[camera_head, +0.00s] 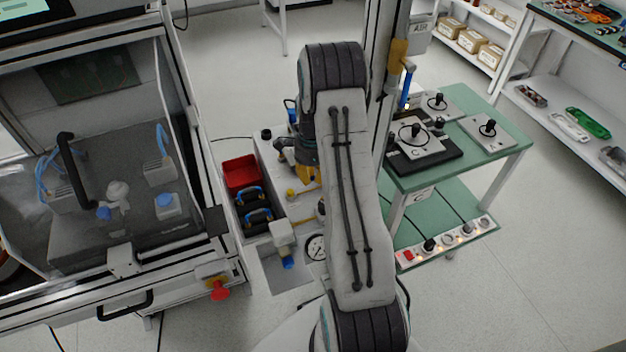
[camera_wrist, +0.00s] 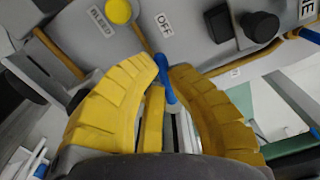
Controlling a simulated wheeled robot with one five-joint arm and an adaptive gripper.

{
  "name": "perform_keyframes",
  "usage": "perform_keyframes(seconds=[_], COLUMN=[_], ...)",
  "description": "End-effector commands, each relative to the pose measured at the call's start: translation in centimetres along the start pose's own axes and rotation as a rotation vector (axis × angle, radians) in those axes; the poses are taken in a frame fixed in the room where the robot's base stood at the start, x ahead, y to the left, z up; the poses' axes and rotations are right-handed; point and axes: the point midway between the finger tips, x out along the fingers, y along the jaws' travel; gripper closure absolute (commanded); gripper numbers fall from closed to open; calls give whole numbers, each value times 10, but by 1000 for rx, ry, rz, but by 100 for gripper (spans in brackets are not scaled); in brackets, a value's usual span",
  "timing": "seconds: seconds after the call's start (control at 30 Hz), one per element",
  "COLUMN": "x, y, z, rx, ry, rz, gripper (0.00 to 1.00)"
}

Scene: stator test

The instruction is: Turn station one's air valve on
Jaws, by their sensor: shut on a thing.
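In the wrist view, a slim blue valve lever (camera_wrist: 165,82) stands between the tips of my gripper's yellow fingers (camera_wrist: 166,71). The fingers are closed on it. A white OFF label (camera_wrist: 163,25) is on the grey panel just beyond the lever. An ON label cannot be seen, and the valve body is mostly hidden by the fingers. In the head view, my gripper (camera_head: 308,173) is at the light bench behind my arm, which hides most of the lever and valve.
A yellow BLEED button (camera_wrist: 118,11) and a black knob (camera_wrist: 260,25) are on the panel near the fingers. A red bin (camera_head: 241,172) and a pressure gauge (camera_head: 316,247) are at the bench. A green-topped table (camera_head: 480,150) stands right, a glazed enclosure (camera_head: 100,265) left.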

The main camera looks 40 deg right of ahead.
Motion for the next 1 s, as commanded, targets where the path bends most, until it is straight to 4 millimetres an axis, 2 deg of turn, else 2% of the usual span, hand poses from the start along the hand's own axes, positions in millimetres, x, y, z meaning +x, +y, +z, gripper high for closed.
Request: perform_keyframes(seconds=[0.03, 0.47, 1.0], x=[5, 5, 5], y=[0, -17, -35], z=[0, -2, -15], rx=[42, 451, 960], ry=[0, 2, 5], rz=[7, 9, 11], gripper=[100, 100, 100])
